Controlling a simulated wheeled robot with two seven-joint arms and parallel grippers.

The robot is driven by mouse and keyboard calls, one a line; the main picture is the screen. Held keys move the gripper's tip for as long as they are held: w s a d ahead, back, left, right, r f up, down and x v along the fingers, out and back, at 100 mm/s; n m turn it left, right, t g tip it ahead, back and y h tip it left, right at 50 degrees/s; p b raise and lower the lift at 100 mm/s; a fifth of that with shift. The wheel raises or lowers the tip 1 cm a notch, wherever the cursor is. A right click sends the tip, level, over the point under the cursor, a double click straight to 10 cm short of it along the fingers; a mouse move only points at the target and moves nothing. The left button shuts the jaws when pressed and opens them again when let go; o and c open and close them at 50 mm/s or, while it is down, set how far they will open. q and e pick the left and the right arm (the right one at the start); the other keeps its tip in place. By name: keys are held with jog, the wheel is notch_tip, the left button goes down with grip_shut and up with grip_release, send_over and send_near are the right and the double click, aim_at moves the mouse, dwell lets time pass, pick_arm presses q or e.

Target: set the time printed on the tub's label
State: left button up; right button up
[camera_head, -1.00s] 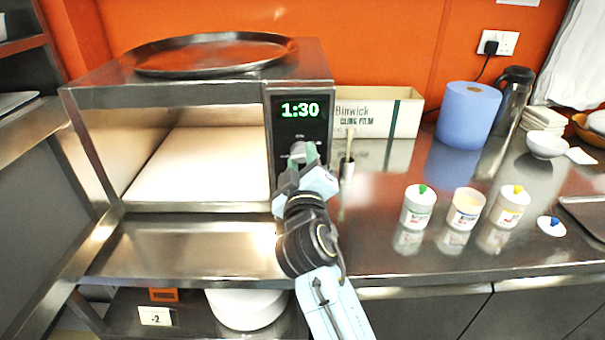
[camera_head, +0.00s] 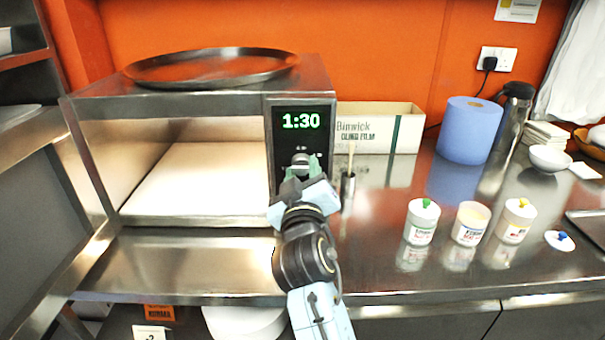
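The oven (camera_head: 90,100) has a dark control panel (camera_head: 283,141) on its right side, with a green display (camera_head: 301,121) reading 1:30. My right gripper (camera_head: 301,170) is at the knob (camera_head: 301,159) below the display; its fingers are partly hidden by its own body, so I cannot tell whether they grip the knob. Three small labelled tubs stand on the counter at the right: one with a green knob on its lid (camera_head: 421,222), an open one (camera_head: 470,224), and one with a yellow knob (camera_head: 515,220). Their label print is too small to read. My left gripper is out of view.
A round dark tray (camera_head: 211,67) lies on top of the oven. A cling film box (camera_head: 377,128), a metal pot with a brush (camera_head: 347,187), a blue roll (camera_head: 468,130) and a flask stand behind. A blue-knobbed lid (camera_head: 559,241) lies at right.

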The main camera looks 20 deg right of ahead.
aim_at(302, 113)
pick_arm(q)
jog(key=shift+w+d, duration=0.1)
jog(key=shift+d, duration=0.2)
pick_arm(e)
jog(key=o, duration=0.4)
jog(key=shift+r, duration=0.4)
notch_tip(302, 113, up, 8)
jog(key=p, duration=0.2)
jog(key=shift+r+p, duration=0.25)
jog(key=shift+p, duration=0.1)
jog(key=shift+r, duration=0.4)
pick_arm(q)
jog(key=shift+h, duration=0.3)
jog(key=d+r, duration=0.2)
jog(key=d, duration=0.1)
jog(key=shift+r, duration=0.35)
